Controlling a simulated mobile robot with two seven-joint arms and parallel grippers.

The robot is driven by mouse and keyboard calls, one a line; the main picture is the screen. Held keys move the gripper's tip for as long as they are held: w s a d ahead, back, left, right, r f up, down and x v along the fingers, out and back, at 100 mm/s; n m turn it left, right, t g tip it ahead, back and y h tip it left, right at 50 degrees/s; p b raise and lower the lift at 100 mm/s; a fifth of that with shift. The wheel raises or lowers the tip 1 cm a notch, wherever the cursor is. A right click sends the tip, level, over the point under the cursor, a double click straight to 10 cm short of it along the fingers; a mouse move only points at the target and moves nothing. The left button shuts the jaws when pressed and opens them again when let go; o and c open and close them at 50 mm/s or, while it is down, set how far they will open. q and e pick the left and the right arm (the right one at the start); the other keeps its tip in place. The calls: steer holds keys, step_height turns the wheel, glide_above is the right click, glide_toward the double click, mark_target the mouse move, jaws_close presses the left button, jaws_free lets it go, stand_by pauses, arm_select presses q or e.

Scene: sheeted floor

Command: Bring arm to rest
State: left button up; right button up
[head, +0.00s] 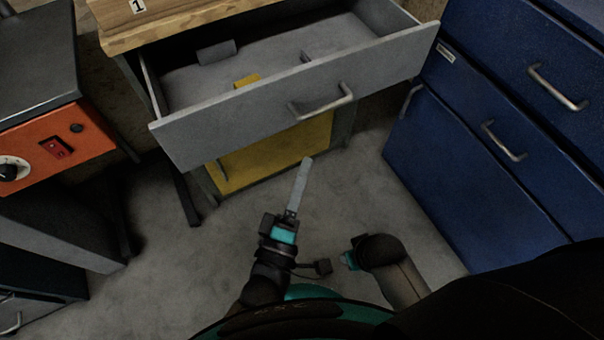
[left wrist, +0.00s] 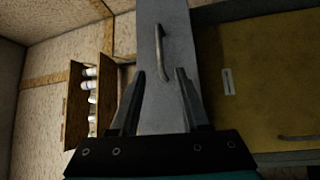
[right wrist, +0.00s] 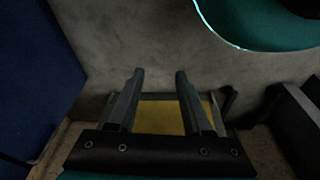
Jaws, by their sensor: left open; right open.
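My left gripper (head: 306,162) points up the picture in front of the open grey drawer (head: 250,122), apart from its handle (head: 322,104). In the left wrist view my left gripper (left wrist: 160,72) has its two fingers spread with nothing between them, and the drawer front (left wrist: 150,55) with its handle (left wrist: 160,60) lies beyond. My right gripper (right wrist: 160,72) is open and empty in the right wrist view, above the floor. In the head view only its teal part shows beside my bent right arm, and its fingers cannot be made out.
The drawer holds a grey block (head: 216,52), a yellow block (head: 247,81) and a small dark item. A yellow front (head: 275,153) is below it. Blue drawers (head: 475,170) stand at right, an orange-fronted unit (head: 55,145) at left. Grey floor (head: 180,270) between is clear.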

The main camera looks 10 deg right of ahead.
steer(key=shift+w, duration=0.2)
arm_select(q)
steer(key=s+a+f+m+g+y+p, duration=0.2)
steer(key=a+f+m+g+y+p, duration=0.15)
steer(key=a+f, duration=0.55)
steer(key=s+a+f+m+g+y+p, duration=0.25)
steer(key=a+f+m+g, duration=0.25)
steer(key=f, duration=0.9)
steer(key=s+a+f+m+g+y+p, duration=0.1)
steer(key=s+a+f+m+g, duration=0.1)
steer(key=s+a, duration=0.5)
steer(key=s+a+f+m+g+y+p, duration=0.1)
steer(key=s+a+f+m+g+y, duration=0.1)
steer(key=s+a+f, duration=0.4)
steer(key=s+a+m+g, duration=0.1)
steer(key=s+g, duration=0.1)
steer(key=s, duration=0.1)
steer(key=shift+s+a+g, duration=0.2)
steer(key=shift+s+g, duration=0.15)
arm_select(e)
steer(key=s+d+f, duration=0.7)
steer(key=s+f, duration=0.1)
steer(key=s, duration=0.3)
steer(key=shift+d+f+h, duration=0.15)
steer(key=shift+d+h, duration=0.15)
steer(key=shift+h, duration=0.1)
